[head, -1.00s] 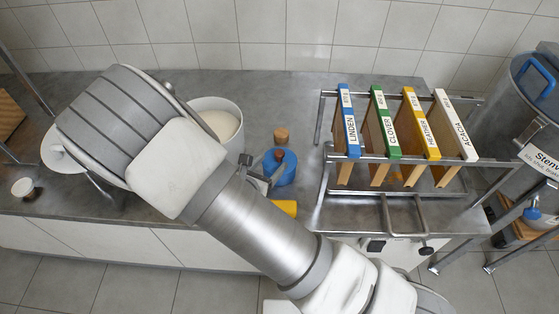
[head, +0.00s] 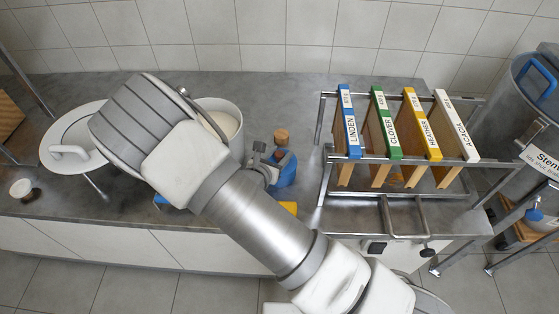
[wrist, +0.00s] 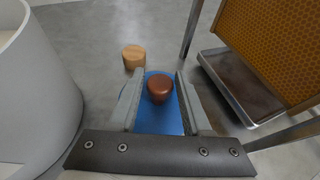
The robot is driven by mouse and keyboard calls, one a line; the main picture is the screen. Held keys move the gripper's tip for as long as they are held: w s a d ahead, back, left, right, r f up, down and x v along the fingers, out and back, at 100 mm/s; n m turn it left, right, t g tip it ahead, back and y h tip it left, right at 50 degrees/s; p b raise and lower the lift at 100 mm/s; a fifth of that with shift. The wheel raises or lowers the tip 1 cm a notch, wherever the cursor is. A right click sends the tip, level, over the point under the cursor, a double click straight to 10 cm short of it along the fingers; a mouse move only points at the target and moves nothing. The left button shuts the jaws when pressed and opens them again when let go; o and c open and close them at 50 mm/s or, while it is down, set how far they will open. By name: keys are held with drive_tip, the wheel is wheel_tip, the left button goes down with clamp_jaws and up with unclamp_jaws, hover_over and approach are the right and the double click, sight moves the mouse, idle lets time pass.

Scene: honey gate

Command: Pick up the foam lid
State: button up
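A round white lid with a white bar handle (head: 75,140) lies on the counter at the left in the head view, partly behind my arm. In the head view the gripper (head: 262,160) is at the blue object (head: 286,172), right of the white bucket.
The white bucket (head: 228,124) stands behind my arm. A wooden cylinder (head: 281,136) is just beyond the blue object. A metal rack with several labelled frames (head: 347,128) stands to the right. The back counter is clear.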

clamp_jaws()
